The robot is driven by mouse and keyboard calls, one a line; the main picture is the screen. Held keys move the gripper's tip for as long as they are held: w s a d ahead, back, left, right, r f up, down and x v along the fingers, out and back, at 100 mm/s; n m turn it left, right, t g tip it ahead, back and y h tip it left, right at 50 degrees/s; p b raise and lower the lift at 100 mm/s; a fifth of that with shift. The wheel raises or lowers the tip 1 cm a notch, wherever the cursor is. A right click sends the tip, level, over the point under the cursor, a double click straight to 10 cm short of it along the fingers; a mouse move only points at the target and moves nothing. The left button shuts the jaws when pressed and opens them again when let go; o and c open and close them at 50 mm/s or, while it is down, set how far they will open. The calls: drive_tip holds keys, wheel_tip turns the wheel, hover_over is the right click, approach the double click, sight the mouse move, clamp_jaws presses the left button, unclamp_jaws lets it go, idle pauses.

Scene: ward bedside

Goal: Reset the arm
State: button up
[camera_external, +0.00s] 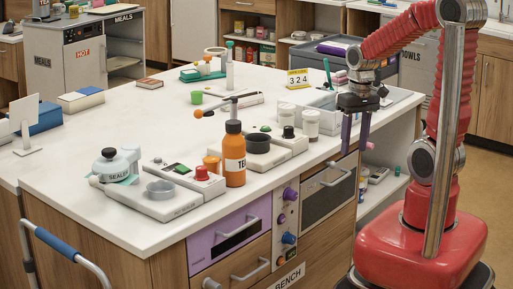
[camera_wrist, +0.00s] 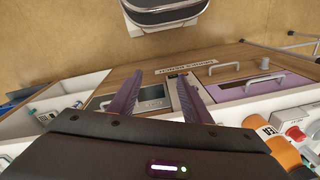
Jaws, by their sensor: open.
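My arm (camera_external: 398,32) rises from its red base and bends over the right edge of the white bench, with the wrist turned down. My gripper (camera_external: 356,150) hangs at the bench's right edge, in front of the grey oven-like door. Its two purple fingers point down and stand apart, with nothing seen between them. In the wrist view my gripper (camera_wrist: 158,79) also shows spread fingers, with the bench's cabinet fronts behind them. I cannot tell whether the fingers touch the bench edge.
The bench top (camera_external: 110,210) holds an orange bottle (camera_external: 235,160), a sealer (camera_external: 116,166), a black-topped scale (camera_external: 258,145), white jars (camera_external: 310,124) and a grey tray (camera_external: 330,103) near the gripper. A purple drawer (camera_external: 228,236) is below. Floor at the right is clear.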

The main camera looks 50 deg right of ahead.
drive_tip(key=s+a+r+n+t, duration=0.1)
drive_tip(key=a+r+n+t, duration=0.1)
drive_tip(key=a+r, duration=0.2)
drive_tip(key=s+a+r+n+t, duration=0.1)
drive_tip(key=a+r+t, duration=0.2)
drive_tip(key=r, duration=0.5)
drive_tip(key=shift+a+n+h, duration=0.3)
drive_tip(key=shift+a+n, duration=0.05)
drive_tip(key=shift+n, duration=0.05)
drive_tip(key=shift+c, duration=0.2)
idle(2.4)
